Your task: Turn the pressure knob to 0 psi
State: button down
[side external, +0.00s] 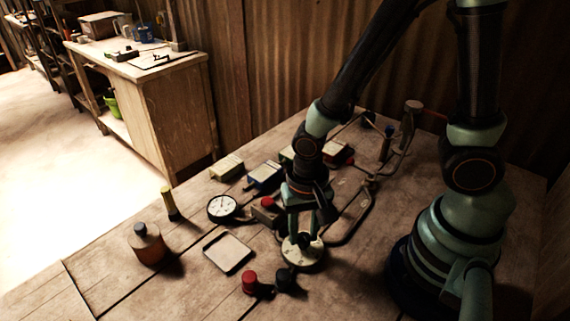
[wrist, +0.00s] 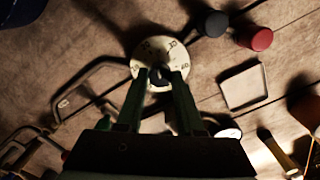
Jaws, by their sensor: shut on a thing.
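The pressure knob shows as a round cream dial (side external: 303,262) on the table, below my gripper. In the wrist view the dial (wrist: 150,48) carries dark numbers around its rim, too small to read surely. My gripper (side external: 303,236) points down and is shut on the knob's dark centre grip (wrist: 160,82), with one finger on each side. The fingers hide part of the grip and the near part of the dial, so I cannot tell its exact setting. A round gauge (side external: 222,207) with a white face lies to the left; its reading is too small to tell.
A red cap (side external: 249,281) and a dark cap (side external: 285,279) stand close in front of the dial. A square tray (side external: 228,253) and an orange bottle (side external: 148,248) are left. A bent pipe (side external: 352,222) and small boxes (side external: 264,174) lie behind.

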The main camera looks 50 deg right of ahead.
jog(key=n, duration=0.4)
jog(key=shift+n, duration=0.3)
jog(key=n, duration=0.4)
jog(key=shift+n, duration=0.3)
jog(key=n, duration=0.3)
jog(key=shift+a+n, duration=0.1)
jog(key=shift+n, duration=0.2)
jog(key=n, duration=0.4)
jog(key=shift+n, duration=0.3)
jog(key=n, duration=1)
jog(key=shift+n, duration=0.4)
